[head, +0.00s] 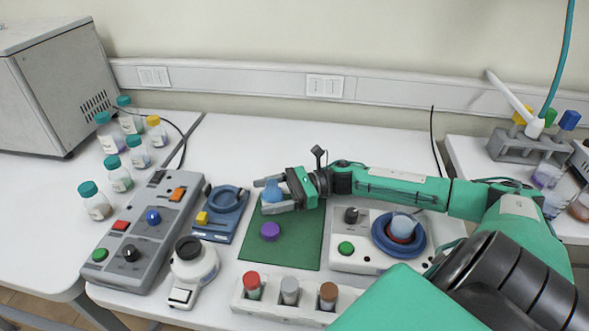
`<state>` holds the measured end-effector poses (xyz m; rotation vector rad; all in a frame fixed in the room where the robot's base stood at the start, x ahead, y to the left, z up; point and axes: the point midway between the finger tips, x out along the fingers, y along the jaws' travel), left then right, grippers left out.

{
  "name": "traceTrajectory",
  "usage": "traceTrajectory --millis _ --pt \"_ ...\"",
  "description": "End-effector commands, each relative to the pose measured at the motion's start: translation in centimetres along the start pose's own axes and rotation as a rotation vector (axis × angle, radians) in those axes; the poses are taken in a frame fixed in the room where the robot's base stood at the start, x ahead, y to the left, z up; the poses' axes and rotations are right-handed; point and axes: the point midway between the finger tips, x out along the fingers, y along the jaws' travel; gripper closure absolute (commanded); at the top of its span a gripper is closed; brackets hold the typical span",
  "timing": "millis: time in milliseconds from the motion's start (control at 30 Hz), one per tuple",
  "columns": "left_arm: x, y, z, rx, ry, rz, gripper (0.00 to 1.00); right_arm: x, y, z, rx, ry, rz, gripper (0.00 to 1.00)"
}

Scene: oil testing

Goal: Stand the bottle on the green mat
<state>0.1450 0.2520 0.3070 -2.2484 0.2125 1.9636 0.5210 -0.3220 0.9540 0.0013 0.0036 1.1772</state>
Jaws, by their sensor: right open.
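The green mat (296,245) lies in the middle of the table. A small bottle with a blue top (272,192) is at the mat's far left part. It looks upright, but its lower part is hidden by my gripper, so I cannot tell surely that it touches the mat. My right gripper (271,195) reaches in from the right, low over the mat. Its fingers are open, one on either side of the blue-topped bottle. A purple round cap or stopper (270,231) sits on the mat, nearer than the gripper. My left gripper is not in view.
A grey control box (145,238), a blue-ringed device (222,215) and a white round instrument (194,262) stand left. A white rack (290,310) with three capped tubes is in front. A white heater unit (360,262) stands right. The table behind the mat is clear.

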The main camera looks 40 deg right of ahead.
Motion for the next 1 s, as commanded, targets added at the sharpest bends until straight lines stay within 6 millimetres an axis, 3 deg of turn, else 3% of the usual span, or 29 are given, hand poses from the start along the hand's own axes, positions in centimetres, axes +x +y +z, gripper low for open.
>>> traceTrajectory --millis 600,1000 --pt "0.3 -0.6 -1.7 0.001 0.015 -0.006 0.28 -8.8 0.0 -0.2 0.001 0.003 -0.001 0.28" --pt "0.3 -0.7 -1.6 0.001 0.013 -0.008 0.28 -11.0 0.0 0.0 -0.001 0.001 0.0 0.28"
